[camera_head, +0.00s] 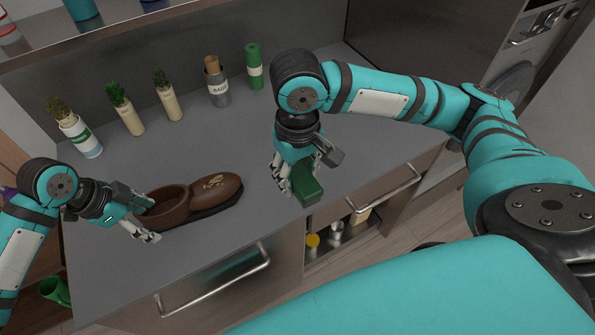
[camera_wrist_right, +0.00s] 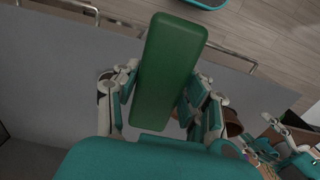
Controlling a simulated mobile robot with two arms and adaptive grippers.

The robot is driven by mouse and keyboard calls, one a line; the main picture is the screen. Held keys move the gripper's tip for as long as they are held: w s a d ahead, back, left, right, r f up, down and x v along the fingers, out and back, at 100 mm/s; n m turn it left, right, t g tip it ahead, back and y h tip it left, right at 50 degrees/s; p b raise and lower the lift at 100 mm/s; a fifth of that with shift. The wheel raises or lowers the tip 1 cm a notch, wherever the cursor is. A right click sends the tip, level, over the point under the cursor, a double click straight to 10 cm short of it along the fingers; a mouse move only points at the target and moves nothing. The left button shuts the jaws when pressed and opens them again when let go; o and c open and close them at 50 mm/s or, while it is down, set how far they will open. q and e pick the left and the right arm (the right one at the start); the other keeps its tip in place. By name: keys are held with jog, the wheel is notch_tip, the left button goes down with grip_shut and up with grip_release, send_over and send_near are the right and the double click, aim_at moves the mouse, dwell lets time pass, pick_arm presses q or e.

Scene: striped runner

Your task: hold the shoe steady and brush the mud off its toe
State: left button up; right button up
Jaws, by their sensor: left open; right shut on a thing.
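A brown shoe (camera_head: 180,213) with a dark sole lies on the grey counter, its toe (camera_head: 228,186) pointing right. A tan mud patch (camera_head: 213,182) is on top near the toe. My left gripper (camera_head: 147,220) is open at the shoe's heel end, with fingers on either side of it; I cannot tell whether they touch. My right gripper (camera_head: 294,182) is shut on a green brush (camera_head: 307,188), right of the shoe and apart from it. The brush also fills the middle of the right wrist view (camera_wrist_right: 168,75); its bristles are hidden.
Along the back of the counter (camera_head: 270,240) stand several items: potted plants (camera_head: 126,112), a grey holder (camera_head: 217,87) and a green-capped bottle (camera_head: 254,68). A shelf (camera_head: 130,26) hangs above. Drawer handles (camera_head: 215,287) stick out in front. Counter between shoe and brush is clear.

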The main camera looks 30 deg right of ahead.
aim_at(148, 219)
pick_arm(q)
jog(key=shift+m, duration=0.4)
jog(key=w+a+r, duration=0.1)
jog(key=r, duration=0.1)
jog(key=w+a+r, duration=0.1)
jog(key=w+a, duration=0.1)
jog(key=shift+w+a+r, duration=0.15)
jog(key=shift+r, duration=0.2)
pick_arm(e)
jog(key=shift+f, duration=0.1)
pick_arm(q)
jog(key=b+x, duration=0.3)
jog(key=b, duration=0.2)
jog(key=b+x, duration=0.2)
jog(key=shift+a+f, duration=0.2)
jog(key=shift+f, duration=0.25)
jog(key=shift+b+x, duration=0.35)
jog(key=shift+x, duration=1.65)
pick_arm(e)
notch_tip(148, 219, down, 8)
jog(key=shift+r, duration=0.25)
pick_arm(q)
jog(key=shift+d, duration=0.1)
grip_shut()
